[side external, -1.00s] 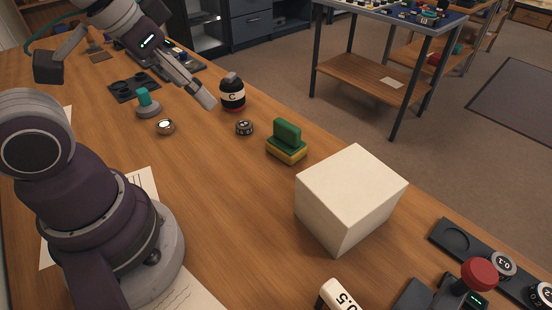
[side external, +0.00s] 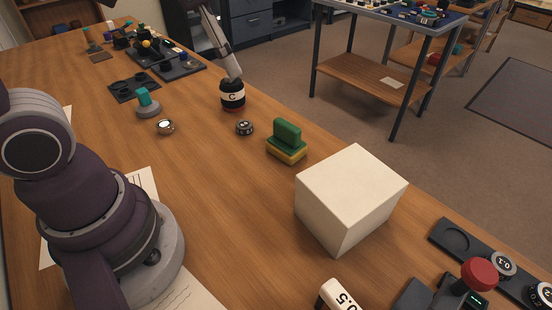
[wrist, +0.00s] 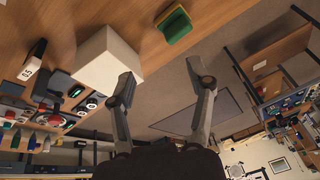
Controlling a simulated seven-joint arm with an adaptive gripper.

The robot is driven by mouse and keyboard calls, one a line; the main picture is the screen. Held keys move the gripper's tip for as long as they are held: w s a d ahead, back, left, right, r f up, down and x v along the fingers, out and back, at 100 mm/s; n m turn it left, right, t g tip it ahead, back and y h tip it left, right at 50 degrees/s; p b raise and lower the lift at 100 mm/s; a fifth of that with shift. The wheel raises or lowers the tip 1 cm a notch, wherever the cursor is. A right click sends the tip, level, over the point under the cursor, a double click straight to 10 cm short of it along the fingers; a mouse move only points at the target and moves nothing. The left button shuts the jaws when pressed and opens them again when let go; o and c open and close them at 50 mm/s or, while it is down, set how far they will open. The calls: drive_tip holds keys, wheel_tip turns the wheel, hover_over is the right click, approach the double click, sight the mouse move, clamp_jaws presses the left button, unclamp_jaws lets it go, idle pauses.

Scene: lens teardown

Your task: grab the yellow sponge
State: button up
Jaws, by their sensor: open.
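The yellow sponge (side external: 289,156) lies on the wooden table, with a dark green layer and a smaller green upright block (side external: 287,133) on top. In the wrist view the yellow of the sponge (wrist: 165,16) shows only as a thin edge beside the green, near the top. My gripper (side external: 234,76) is at the upper middle of the side view, over or behind the dark bottle, apart from the sponge. In the wrist view the two fingers of my gripper (wrist: 162,74) are spread with nothing between them.
A large white block (side external: 350,195) stands right of the sponge, close by. A dark bottle marked C (side external: 233,96) and a small dark disc (side external: 244,128) are to its left. The table's far edge runs just behind the sponge. Bare wood lies in front of it.

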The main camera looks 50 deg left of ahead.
drive_tip(key=w+f+m+g, duration=0.1)
drive_tip(key=w+m+g, duration=0.1)
drive_tip(key=w+m, duration=0.4)
drive_tip(key=m+g, duration=0.2)
drive_tip(key=m, duration=0.3)
hover_over(287, 124)
wheel_tip(287, 124, down, 6)
drive_tip(key=shift+w+a+f+m, duration=0.2)
drive_tip(key=shift+f+m, duration=0.2)
drive_tip(key=shift+f, duration=0.15)
drive_tip(key=shift+w+a+f+m, duration=0.15)
drive_tip(key=shift+f+m, duration=0.25)
drive_tip(key=shift+f, duration=0.1)
drive_tip(key=f, duration=1)
drive_tip(key=shift+s+d+f, duration=0.1)
drive_tip(key=shift+s+d, duration=0.25)
clamp_jaws()
